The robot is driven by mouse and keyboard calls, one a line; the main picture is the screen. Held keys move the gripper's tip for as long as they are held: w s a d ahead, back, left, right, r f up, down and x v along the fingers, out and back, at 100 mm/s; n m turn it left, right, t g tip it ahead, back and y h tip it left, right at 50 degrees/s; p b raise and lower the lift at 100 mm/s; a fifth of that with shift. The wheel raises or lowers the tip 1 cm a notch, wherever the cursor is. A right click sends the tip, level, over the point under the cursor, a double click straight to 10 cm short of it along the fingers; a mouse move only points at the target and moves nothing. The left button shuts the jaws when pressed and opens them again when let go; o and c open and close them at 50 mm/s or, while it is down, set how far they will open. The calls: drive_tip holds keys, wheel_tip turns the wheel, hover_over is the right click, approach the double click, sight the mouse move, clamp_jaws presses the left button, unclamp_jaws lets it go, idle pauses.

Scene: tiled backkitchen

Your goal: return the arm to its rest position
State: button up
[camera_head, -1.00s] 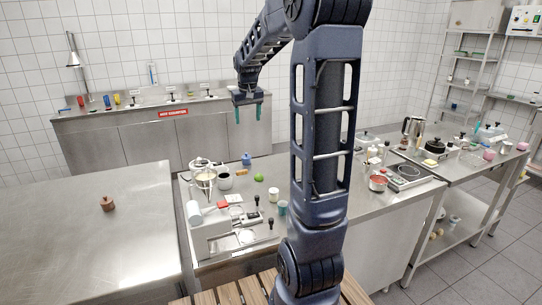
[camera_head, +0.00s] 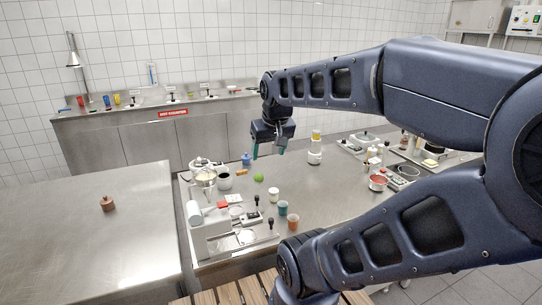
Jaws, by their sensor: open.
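My gripper (camera_head: 269,151) hangs from my folded arm, fingers pointing down, above the far part of the middle steel counter (camera_head: 330,205). Its two teal fingers are apart, with nothing visible between them. A white jar with a yellow top (camera_head: 315,150) stands to the right of the gripper in the picture. A blue item (camera_head: 246,159) and a green round item (camera_head: 259,177) lie on the counter below the gripper. My arm crosses the right half of the picture and hides part of the counter and shelves.
A white machine (camera_head: 207,228), a pot (camera_head: 205,178), teal (camera_head: 283,208) and orange (camera_head: 293,222) cups crowd the middle counter. The left counter (camera_head: 90,240) is bare apart from a brown weight-like item (camera_head: 107,203). A back counter (camera_head: 140,145) runs along the tiled wall.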

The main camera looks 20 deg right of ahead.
drive_tip(key=shift+s+a+f, duration=0.1)
drive_tip(key=shift+s+f, duration=0.4)
drive_tip(key=shift+s, duration=0.4)
